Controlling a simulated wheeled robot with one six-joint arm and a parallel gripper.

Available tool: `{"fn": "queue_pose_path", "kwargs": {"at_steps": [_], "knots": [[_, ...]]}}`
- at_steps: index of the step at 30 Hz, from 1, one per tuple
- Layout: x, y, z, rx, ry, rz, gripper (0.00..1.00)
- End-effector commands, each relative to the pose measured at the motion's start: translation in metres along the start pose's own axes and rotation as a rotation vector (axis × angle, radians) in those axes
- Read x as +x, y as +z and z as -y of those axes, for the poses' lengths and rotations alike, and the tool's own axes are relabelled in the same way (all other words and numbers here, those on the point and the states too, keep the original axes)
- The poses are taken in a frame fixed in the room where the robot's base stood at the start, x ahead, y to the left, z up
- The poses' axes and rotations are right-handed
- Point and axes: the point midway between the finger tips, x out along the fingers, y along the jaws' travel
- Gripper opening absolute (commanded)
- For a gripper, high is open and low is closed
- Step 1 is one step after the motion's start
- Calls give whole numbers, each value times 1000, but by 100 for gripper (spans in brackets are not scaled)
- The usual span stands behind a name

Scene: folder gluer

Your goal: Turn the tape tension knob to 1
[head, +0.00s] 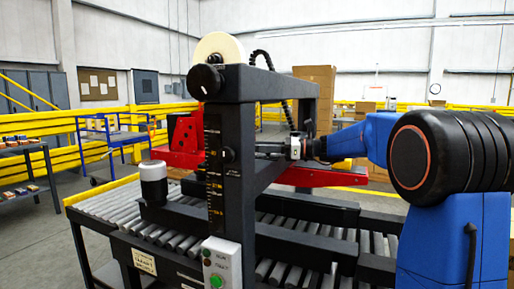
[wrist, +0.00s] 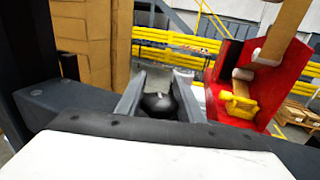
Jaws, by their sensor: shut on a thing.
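A dark round knob (wrist: 158,104) with a small pale mark on top sits between the two grey fingers of my gripper (wrist: 159,98) in the wrist view. The fingers are shut on its sides. No number or scale around it can be read. In the head view my gripper (head: 266,149) reaches left to the machine's dark upright, beside the red tape head (head: 185,140); the held knob is hidden there. Another black knob (head: 205,81) is at the top of the upright, in front of the cream tape roll (head: 218,50), apart from my gripper.
The dark upright (head: 228,185) carries a yellow scale and stands close to my gripper. A roller conveyor (head: 110,203) runs below. A control box (head: 221,265) with a green button is at the front. Stacked cartons (head: 316,75) stand behind.

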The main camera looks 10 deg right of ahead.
Motion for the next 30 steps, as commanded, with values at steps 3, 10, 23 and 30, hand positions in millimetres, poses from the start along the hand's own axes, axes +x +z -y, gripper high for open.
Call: {"fn": "queue_pose_path", "kwargs": {"at_steps": [3, 10, 23, 30], "knots": [[0, 0, -1, 0, 71, 0, 12], [-1, 0, -5, 0, 132, -1, 12], [-1, 0, -5, 0, 131, -1, 51], [-3, 0, -4, 0, 131, -1, 51]]}}
